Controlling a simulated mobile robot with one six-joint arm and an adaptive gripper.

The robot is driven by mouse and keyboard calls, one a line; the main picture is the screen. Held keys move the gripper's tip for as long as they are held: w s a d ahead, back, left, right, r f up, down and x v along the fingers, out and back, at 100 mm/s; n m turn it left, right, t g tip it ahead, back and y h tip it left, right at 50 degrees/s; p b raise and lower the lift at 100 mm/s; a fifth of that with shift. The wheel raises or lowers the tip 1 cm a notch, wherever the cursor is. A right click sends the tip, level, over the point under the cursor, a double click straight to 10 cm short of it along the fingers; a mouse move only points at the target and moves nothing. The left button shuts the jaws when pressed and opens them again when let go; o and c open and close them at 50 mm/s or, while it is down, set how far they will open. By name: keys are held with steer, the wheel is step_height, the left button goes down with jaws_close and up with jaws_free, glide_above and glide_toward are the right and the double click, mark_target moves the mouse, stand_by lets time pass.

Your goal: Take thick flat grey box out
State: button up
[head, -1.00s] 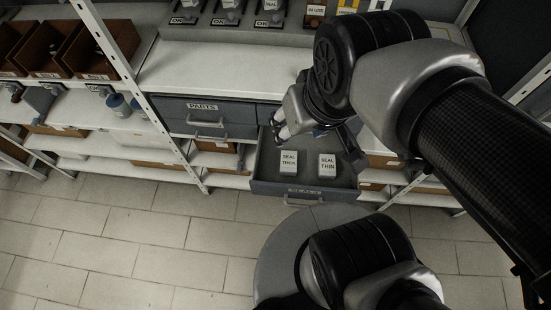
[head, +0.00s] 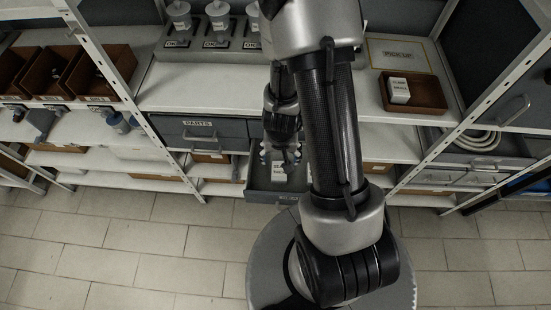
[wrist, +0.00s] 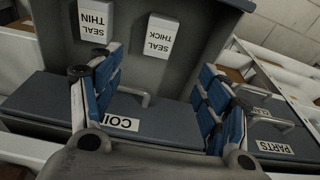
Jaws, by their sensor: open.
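The thick flat grey box, a pale block labelled "SEAL THICK" (wrist: 160,37), lies in the open grey drawer (wrist: 205,50). In the head view the box (head: 279,172) shows just below my gripper. The similar "SEAL THIN" box (wrist: 95,20) lies beside it, left in the wrist view. My gripper (wrist: 161,66) is open and empty, its blue-padded fingers spread wide. In the wrist view the thick box appears beyond the fingertips, between their lines; I see no contact. In the head view my gripper (head: 280,156) is over the drawer, and my arm hides its right part.
A closed drawer labelled "PARTS" (head: 200,132) is left of the open one. The worktop (head: 195,88) lies above the drawers. A brown tray (head: 428,92) with a white box (head: 399,90) stands near the "PICKUP" sign (head: 399,54). White shelf posts flank the drawers.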

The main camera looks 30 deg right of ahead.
steer(key=b, duration=0.7)
glide_above(279, 170)
steer(key=s, duration=0.1)
steer(key=f, duration=1.1)
steer(key=shift+s+a, duration=0.2)
steer(key=shift+a, duration=0.1)
steer(key=f+b, duration=0.1)
steer(key=f, duration=0.1)
steer(key=f+b, duration=0.1)
steer(key=f, duration=0.1)
steer(key=w+f+b, duration=0.1)
steer(key=f, duration=0.1)
steer(key=shift+w+d+f, duration=0.1)
steer(key=shift+d+f, duration=0.1)
steer(key=shift+d, duration=0.15)
steer(key=shift+r, duration=0.1)
steer(key=shift+c, duration=0.5)
steer(key=c, duration=1.1)
